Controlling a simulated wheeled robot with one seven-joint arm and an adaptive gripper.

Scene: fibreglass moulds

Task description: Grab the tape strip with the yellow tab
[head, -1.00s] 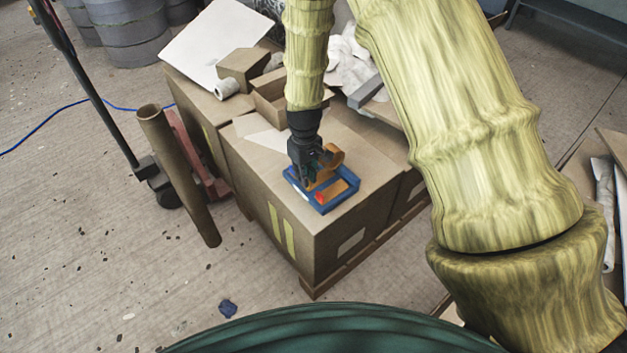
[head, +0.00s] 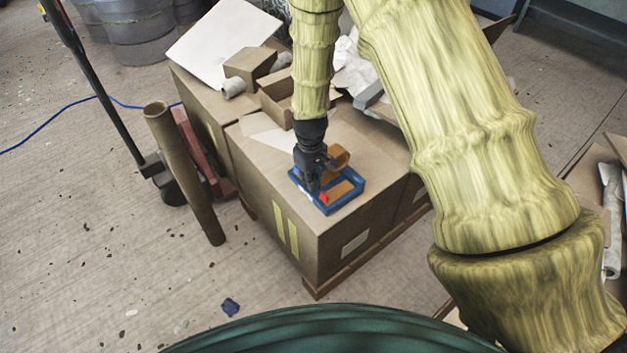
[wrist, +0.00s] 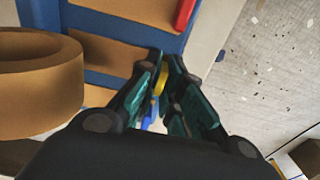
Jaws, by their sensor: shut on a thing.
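My gripper (head: 312,189) is over the left side of a blue tray (head: 347,203), which sits on a cardboard box. In the wrist view my gripper (wrist: 164,88) has its fingers close together around a small yellow tab (wrist: 161,79). Most of the tab and its tape strip are hidden between the fingers. A bit of blue (wrist: 151,119) shows just below the tab. A red tab (wrist: 184,14) is at the tray's far end in the wrist view, apart from the fingers. The tray's blue divider (wrist: 108,78) runs left of the fingers.
A brown tape roll (wrist: 40,80) stands close to the left of my fingers. The cardboard box (head: 265,170) has open floor beyond its front edge. A small open carton (head: 277,98) and a white sheet (head: 222,45) lie behind. A cardboard tube (head: 183,170) stands left.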

